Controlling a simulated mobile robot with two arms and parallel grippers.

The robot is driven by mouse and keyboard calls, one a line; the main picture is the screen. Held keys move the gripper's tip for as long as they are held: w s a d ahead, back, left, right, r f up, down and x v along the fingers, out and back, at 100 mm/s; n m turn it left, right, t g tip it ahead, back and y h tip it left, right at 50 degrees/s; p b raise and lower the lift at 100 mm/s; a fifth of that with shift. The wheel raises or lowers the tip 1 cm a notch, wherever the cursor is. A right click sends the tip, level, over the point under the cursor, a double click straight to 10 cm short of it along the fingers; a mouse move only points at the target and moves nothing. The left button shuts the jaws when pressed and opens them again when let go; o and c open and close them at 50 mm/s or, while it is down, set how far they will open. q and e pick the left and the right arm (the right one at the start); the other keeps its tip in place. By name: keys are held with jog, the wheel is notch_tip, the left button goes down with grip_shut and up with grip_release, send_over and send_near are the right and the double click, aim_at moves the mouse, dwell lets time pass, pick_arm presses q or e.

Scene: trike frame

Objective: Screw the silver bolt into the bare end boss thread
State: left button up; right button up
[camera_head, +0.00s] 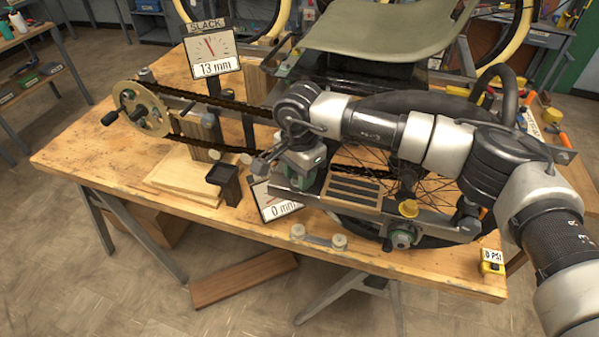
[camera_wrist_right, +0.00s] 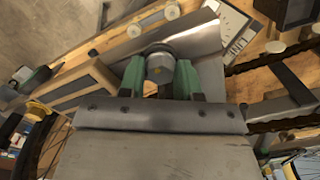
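My right gripper (camera_head: 303,160) is low over the left end of the grey frame rail (camera_head: 440,222). In the right wrist view its two green-padded fingers (camera_wrist_right: 159,78) stand close on either side of a short silver cylinder, which looks like the silver bolt (camera_wrist_right: 160,66). The pads appear to touch it. The grey rail plate (camera_wrist_right: 195,38) lies right behind the bolt. The bolt's thread and the bare end boss are hidden by the gripper, so I cannot tell whether they meet. My left gripper is in neither view.
A black open box (camera_head: 225,182) and a 0 mm gauge (camera_head: 278,206) stand left of the gripper. The chain (camera_head: 225,103) runs to a crank wheel (camera_head: 141,110) under a 13 mm slack sign (camera_head: 213,66). A link with round ends (camera_head: 318,240) lies near the front edge.

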jog(key=m, duration=0.6)
jog(key=shift+s, duration=0.1)
jog(key=m, duration=0.6)
jog(key=shift+s, duration=0.1)
jog(key=o, duration=0.5)
